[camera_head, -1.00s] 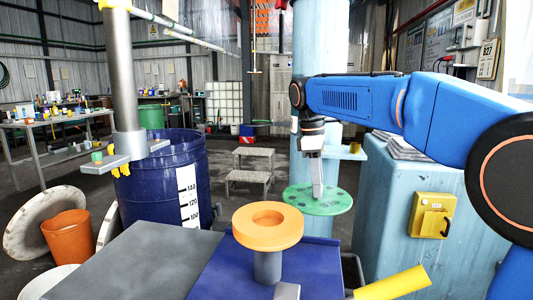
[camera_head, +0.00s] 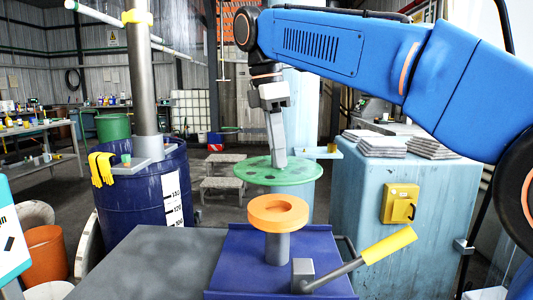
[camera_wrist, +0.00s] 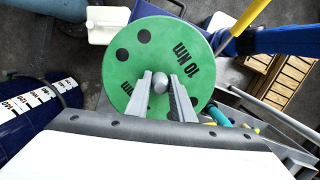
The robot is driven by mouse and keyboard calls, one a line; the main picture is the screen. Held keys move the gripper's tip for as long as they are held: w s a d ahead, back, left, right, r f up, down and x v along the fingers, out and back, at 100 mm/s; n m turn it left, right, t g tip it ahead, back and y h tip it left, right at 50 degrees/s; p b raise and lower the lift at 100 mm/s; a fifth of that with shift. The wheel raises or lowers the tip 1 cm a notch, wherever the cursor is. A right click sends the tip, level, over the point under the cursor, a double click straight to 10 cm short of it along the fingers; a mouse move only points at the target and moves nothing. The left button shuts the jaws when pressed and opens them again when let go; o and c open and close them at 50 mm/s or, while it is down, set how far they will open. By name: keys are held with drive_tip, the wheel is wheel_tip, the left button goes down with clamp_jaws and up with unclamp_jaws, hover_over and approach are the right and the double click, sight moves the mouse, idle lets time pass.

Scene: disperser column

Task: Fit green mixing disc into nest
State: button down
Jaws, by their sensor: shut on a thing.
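The green mixing disc (camera_head: 304,172), a flat round plate with black dots, hangs level from my gripper (camera_head: 277,164) in the head view. In the wrist view, my gripper's two fingers (camera_wrist: 161,88) close on a grey knob at the middle of the green disc (camera_wrist: 130,68), which bears black lettering. The nest appears to be the orange ring (camera_head: 260,222) with a round recess, on a grey post. The disc shows above and behind the ring in the head picture, apart from it. The ring is not clearly visible in the wrist view.
The post stands on a blue plate (camera_head: 238,262) beside a grey tabletop (camera_head: 150,262). A yellow-handled lever (camera_head: 388,246) rises at the right. A dark blue drum (camera_head: 135,200) stands left; a pale blue cabinet (camera_head: 360,205) with a yellow switch box (camera_head: 400,204) stands right.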

sight(270, 167)
drive_tip(key=shift+d+f, duration=0.1)
idle(0.3)
drive_tip(key=shift+f, duration=3.4)
drive_tip(key=shift+f, duration=1)
drive_tip(key=c, duration=1.5)
unclamp_jaws()
drive_tip(key=shift+o, duration=0.2)
drive_tip(key=r, duration=0.4)
drive_tip(key=a+r, duration=0.1)
drive_tip(key=r, duration=0.7)
drive_tip(key=shift+s+a, duration=0.15)
drive_tip(key=shift+a, duration=0.25)
drive_tip(key=shift+f, duration=0.1)
